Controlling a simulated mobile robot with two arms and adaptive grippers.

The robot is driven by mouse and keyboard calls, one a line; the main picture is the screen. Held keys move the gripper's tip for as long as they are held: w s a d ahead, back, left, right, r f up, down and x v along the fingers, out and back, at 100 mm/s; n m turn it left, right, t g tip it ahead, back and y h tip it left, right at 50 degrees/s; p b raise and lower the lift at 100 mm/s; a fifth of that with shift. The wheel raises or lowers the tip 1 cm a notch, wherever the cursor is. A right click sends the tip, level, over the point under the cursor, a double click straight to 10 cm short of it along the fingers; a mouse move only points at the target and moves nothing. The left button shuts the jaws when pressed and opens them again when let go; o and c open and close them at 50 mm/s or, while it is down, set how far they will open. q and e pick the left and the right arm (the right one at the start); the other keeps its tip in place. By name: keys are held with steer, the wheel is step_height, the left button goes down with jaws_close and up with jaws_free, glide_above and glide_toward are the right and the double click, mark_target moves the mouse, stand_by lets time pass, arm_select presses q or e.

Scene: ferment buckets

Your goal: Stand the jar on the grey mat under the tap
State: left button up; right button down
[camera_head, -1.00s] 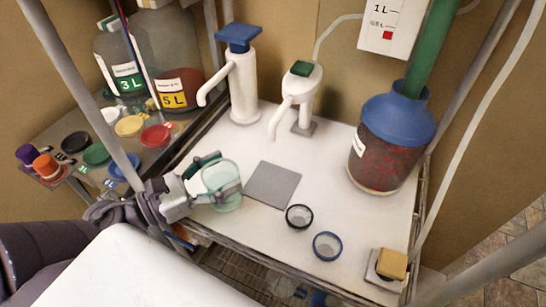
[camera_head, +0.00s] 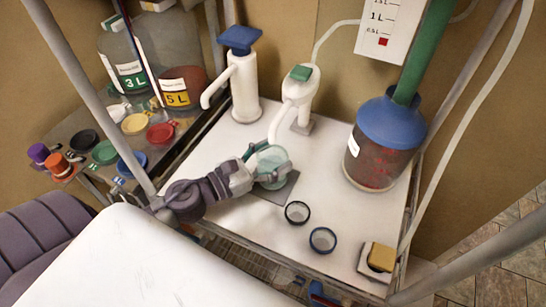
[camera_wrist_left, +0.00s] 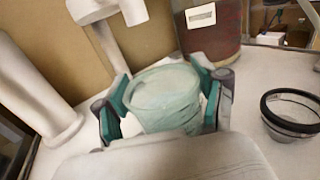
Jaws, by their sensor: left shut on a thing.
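The pale green glass jar (camera_head: 270,160) is held roughly upright in my left gripper (camera_head: 267,173). In the left wrist view, the green pads of the gripper lie on both sides of the jar (camera_wrist_left: 165,100). The grey mat (camera_head: 283,192) lies flat on the white table and is partly hidden by the jar and gripper. The jar appears over the mat; I cannot tell if it touches it. The green-topped white tap (camera_head: 298,95) stands behind, its spout coming down close to the jar's back left. My right gripper is not in view.
A blue-topped pump (camera_head: 243,75) stands at the back left. A large blue-lidded vessel (camera_head: 385,145) stands at the right. Two small dark-rimmed cups (camera_head: 297,213) (camera_head: 322,240) sit in front of the mat. A yellow block (camera_head: 381,257) is at the front right corner.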

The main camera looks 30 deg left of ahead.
arm_select(q)
steer(key=shift+f, duration=0.3)
steer(key=shift+f, duration=0.15)
steer(key=o, duration=1.4)
steer(key=shift+o, duration=0.2)
steer(key=shift+s, duration=0.1)
steer(key=shift+s+a+f+b, duration=0.1)
steer(key=shift+s+a+b, duration=0.05)
steer(key=shift+s+b, duration=0.15)
steer(key=b+v, duration=0.4)
steer(key=v, duration=0.6)
steer(key=shift+s+a+b, duration=0.2)
steer(key=shift+s+b, duration=0.1)
steer(key=shift+s+a, duration=0.15)
steer(key=shift+s, duration=0.15)
